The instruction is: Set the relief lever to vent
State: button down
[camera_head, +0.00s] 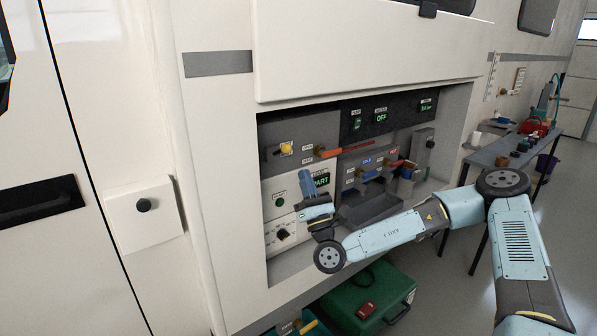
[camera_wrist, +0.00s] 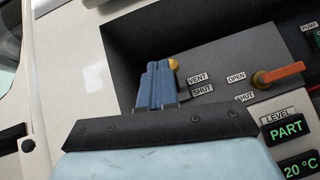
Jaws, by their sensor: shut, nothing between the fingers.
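The relief lever's yellow knob (camera_head: 287,148) sits on the grey panel at the upper left of the service bay. In the wrist view the yellow knob (camera_wrist: 174,64) shows just behind and right of my fingertips, beside the VENT label (camera_wrist: 198,78) and the SHUT label below it. My fingers hide the rest of the lever, so I cannot tell its setting. My gripper (camera_wrist: 155,66) is shut and empty. In the head view my gripper (camera_head: 306,176) points up, below the knob. I cannot tell whether it touches the lever.
An orange lever (camera_wrist: 280,75) with OPEN and SHUT labels is to the right on the same panel. A green PART display (camera_wrist: 286,130) is below it. The bay's grey tray (camera_head: 370,210) is right of my gripper. A green case (camera_head: 375,300) stands on the floor below.

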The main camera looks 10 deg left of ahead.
jog(key=s+d, duration=0.1)
jog(key=s, duration=0.1)
jog(key=s+d, duration=0.1)
jog(key=d, duration=0.1)
jog(key=shift+s+f, duration=0.1)
jog(key=shift+s, duration=0.3)
